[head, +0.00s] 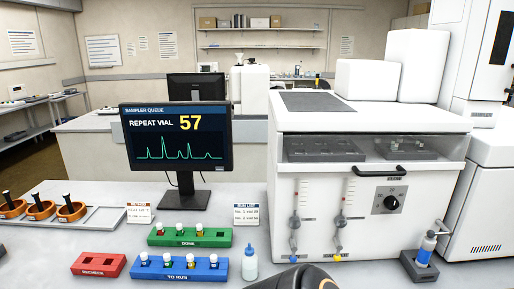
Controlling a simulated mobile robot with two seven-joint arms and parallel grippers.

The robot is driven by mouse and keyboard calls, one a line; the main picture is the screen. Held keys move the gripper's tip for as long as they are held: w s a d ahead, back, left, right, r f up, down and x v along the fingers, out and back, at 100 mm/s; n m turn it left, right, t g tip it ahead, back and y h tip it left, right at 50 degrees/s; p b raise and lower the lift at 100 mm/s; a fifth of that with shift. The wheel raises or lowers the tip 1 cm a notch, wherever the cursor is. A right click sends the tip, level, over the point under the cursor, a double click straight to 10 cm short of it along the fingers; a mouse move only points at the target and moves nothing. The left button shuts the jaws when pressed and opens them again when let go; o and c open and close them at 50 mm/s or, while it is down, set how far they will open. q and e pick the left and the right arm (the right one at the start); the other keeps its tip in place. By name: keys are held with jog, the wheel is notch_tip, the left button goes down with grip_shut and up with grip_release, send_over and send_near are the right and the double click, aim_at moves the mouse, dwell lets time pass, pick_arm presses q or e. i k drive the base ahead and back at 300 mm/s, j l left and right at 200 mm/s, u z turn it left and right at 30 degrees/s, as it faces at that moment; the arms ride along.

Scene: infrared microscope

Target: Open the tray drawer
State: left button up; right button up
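The large white instrument (370,114) stands at the right of the bench. Behind its front window are dark trays (322,149), with small items on the right-hand one (412,147). A black bar handle (381,171) sits on the front, at the lower edge of the window. It appears to belong to the tray drawer, whose outline I cannot make out clearly. No gripper touches the handle. Neither gripper shows in the head view. A dark rounded shape at the bottom edge looks like part of my own arm.
A monitor (176,137) reading "REPEAT VIAL 57" stands left of the instrument. Green (190,237), blue (179,267) and red (98,264) racks lie before it. A white bottle (250,264) stands near the front. A bottle in a dark holder (420,266) stands at the right.

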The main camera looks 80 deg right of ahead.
aim_at(359, 154)
jog(key=z, duration=3.05)
